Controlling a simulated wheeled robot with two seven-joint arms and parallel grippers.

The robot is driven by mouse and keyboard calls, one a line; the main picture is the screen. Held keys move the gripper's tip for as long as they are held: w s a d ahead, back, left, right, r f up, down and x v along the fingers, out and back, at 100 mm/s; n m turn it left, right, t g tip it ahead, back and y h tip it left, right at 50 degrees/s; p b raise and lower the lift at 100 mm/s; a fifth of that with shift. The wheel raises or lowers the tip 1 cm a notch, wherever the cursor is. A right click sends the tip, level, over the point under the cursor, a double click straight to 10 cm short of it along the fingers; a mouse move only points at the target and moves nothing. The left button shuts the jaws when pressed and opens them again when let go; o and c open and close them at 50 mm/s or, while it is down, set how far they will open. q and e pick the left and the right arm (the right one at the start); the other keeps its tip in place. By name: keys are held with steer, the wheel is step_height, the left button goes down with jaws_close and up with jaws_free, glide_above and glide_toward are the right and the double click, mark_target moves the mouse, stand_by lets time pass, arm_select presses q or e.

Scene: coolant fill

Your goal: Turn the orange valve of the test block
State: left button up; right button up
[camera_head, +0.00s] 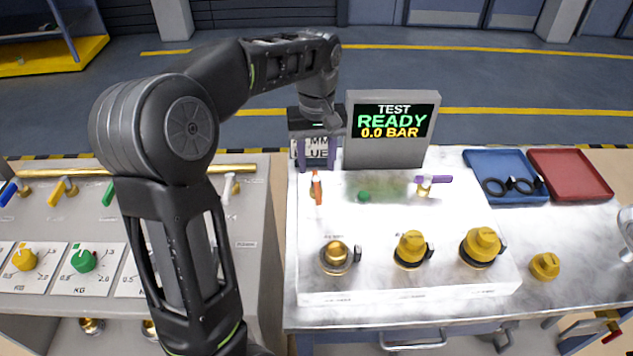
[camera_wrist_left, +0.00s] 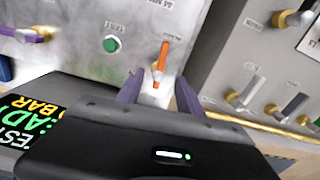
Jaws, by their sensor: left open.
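The orange valve (camera_head: 316,187) stands on the light top of the test block (camera_head: 380,230), near its back left corner. Its orange handle points lengthwise, roughly toward and away from me. My left gripper (camera_head: 317,160) is just behind it in the head view, open with its purple fingers pointing down. In the left wrist view, the orange handle (camera_wrist_left: 161,57) lies just beyond the gap between the two fingertips (camera_wrist_left: 160,90). The fingers appear apart from the handle, one to each side of its line.
A display (camera_head: 395,125) reading "TEST READY 0.0 BAR" stands right of my left gripper. A green button (camera_head: 364,196) and a purple-handled valve (camera_head: 432,180) are to the right. Yellow caps (camera_head: 411,247) sit in front. Blue (camera_head: 505,170) and red (camera_head: 570,172) trays lie at the back right.

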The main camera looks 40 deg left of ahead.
mark_target(317, 183)
arm_select(q)
steer(key=shift+f+p, duration=0.45)
steer(key=shift+f, duration=3.5)
steer(key=shift+c, duration=0.3)
jaws_close()
